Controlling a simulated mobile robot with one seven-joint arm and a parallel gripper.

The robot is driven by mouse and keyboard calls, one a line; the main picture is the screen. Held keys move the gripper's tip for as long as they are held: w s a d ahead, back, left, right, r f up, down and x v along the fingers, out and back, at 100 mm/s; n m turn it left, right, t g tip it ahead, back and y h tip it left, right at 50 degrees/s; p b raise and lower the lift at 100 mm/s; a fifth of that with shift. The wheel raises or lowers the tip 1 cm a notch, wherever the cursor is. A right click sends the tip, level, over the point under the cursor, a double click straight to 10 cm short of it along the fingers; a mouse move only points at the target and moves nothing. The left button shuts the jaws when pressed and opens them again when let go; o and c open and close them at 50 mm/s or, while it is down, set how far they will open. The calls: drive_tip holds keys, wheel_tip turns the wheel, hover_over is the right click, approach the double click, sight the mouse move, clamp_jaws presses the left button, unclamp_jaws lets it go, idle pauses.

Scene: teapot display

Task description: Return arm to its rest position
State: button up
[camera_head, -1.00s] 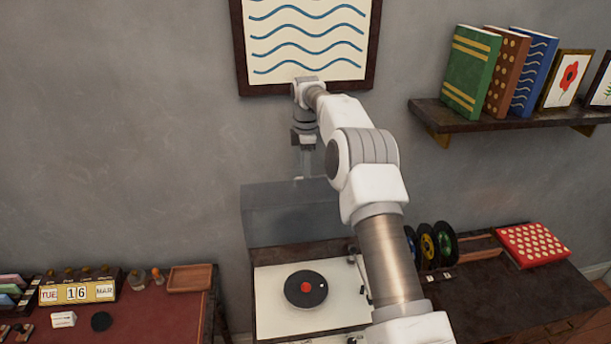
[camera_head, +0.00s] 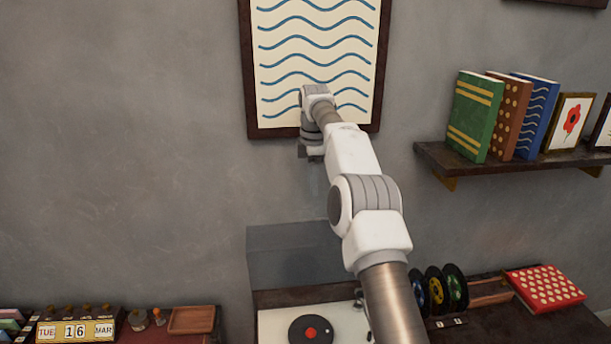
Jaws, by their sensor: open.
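My arm reaches from the lower right toward the wall. My gripper (camera_head: 311,154) is at its far end, in front of the lower part of the framed wave picture (camera_head: 262,118). It is small and partly hidden by my wrist. It is open, and nothing shows in it. It is high above the record player (camera_head: 272,326), with clear air between them.
A dark record (camera_head: 297,332) lies on the player, whose grey lid (camera_head: 290,255) stands raised. Several records stand to the right, near a red dotted box (camera_head: 545,288). A shelf (camera_head: 480,162) holds books. The left wall is clear.

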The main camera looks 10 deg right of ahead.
drive_tip(key=s+a+r+m+t+b, duration=0.15)
drive_tip(key=s+r+m, duration=0.25)
drive_tip(key=s+r, duration=0.45)
drive_tip(key=s+d+r+m+t+b, duration=0.1)
drive_tip(key=s+r+m+b, duration=0.3)
drive_tip(key=s, duration=0.8)
drive_tip(key=s+d+f+m+t+b, duration=0.1)
drive_tip(key=s+f+m, duration=0.4)
drive_tip(key=s, duration=0.7)
drive_tip(key=s+d+f+m+t+b, duration=0.1)
drive_tip(key=s+f+m, duration=0.4)
drive_tip(key=s+f, duration=0.3)
drive_tip(key=s, duration=0.4)
drive_tip(key=shift+s+f, duration=0.25)
drive_tip(key=shift+f, duration=0.05)
